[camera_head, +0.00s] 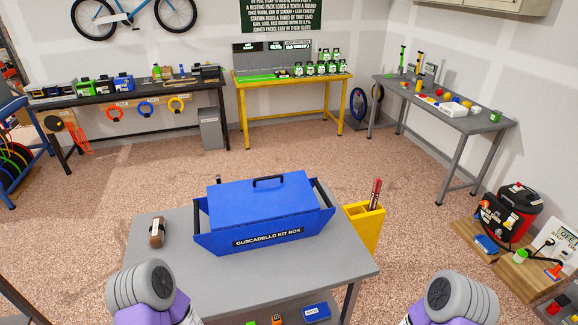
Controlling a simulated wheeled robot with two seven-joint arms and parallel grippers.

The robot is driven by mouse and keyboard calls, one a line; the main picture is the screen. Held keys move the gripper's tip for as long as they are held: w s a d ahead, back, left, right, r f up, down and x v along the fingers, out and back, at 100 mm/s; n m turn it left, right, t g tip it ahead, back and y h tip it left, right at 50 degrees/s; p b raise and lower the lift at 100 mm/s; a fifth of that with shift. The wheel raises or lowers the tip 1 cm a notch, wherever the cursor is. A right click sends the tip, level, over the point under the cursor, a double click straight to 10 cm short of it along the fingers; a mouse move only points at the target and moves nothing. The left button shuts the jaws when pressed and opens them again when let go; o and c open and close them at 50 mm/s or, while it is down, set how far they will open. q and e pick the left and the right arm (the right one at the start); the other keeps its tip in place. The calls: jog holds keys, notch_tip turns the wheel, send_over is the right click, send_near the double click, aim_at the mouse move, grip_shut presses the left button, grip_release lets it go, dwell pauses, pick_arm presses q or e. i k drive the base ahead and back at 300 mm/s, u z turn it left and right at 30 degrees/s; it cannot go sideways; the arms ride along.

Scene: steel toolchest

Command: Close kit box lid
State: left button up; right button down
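A black handle (269,180) stands near the lid's far edge. From this angle I cannot tell whether the lid is fully shut or tilted up. Black bars show at both ends of the box. Parts of my two arms show at the bottom left and bottom right, well short of the box. Neither gripper is in the picture.
The grey table (336,261) has free room around the box. A brown roll-like object (157,232) lies at its left. A yellow holder (366,226) with a red marker (375,194) is at its right edge. Small items sit on a lower shelf. Workbenches line the walls.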

aim_at(237, 204)
jog(key=u, duration=0.45)
jog(key=i, duration=0.55)
jog(key=u, duration=0.6)
